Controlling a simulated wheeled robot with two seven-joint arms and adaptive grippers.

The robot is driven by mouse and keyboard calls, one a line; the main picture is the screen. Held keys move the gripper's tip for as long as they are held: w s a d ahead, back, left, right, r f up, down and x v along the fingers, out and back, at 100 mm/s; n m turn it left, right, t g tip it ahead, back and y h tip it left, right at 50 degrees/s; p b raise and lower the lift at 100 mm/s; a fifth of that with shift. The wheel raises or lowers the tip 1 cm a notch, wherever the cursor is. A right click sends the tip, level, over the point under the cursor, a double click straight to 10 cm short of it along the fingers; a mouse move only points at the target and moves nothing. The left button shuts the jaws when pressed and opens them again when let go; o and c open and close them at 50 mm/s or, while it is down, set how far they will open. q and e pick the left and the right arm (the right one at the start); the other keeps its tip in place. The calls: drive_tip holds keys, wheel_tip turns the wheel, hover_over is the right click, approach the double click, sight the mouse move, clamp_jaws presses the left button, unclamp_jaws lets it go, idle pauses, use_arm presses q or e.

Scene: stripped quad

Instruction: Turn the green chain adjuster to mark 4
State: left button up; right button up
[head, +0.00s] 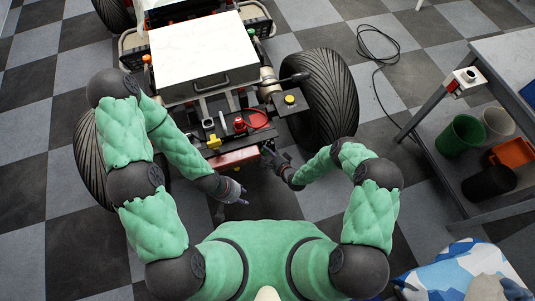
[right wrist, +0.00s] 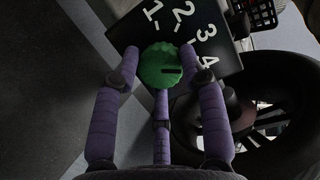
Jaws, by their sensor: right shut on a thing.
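The green chain adjuster (right wrist: 160,66) is a round ribbed knob with a dark pointer line in the right wrist view. It sits beside a black plate (right wrist: 232,62) with white marks 1 to 4. The pointer line points right, toward the 4 side; I cannot tell whether it lines up exactly with that mark. My right gripper (right wrist: 160,72) has purple fingers around the knob, shut on it. In the head view my right gripper (head: 277,163) is at the quad's near end, and the knob cannot be made out. My left gripper (head: 238,194) hangs lower, apart from the quad; its opening is unclear.
The stripped quad (head: 196,50) fills the top middle, with a big tire (head: 325,98) right of my right gripper. A red bar (head: 236,158) lies between the arms. A bench (head: 490,60) with bins stands at right. A cable (head: 375,45) lies on the floor.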

drive_tip(key=shift+a+r, duration=0.2)
drive_tip(key=shift+a, duration=0.1)
drive_tip(key=o, duration=1.1)
drive_tip(key=shift+a, duration=0.1)
drive_tip(key=shift+f, duration=0.1)
drive_tip(key=shift+s+d, duration=0.3)
drive_tip(key=shift+d, duration=0.1)
drive_tip(key=v, duration=1.1)
drive_tip(key=shift+s+a, duration=0.1)
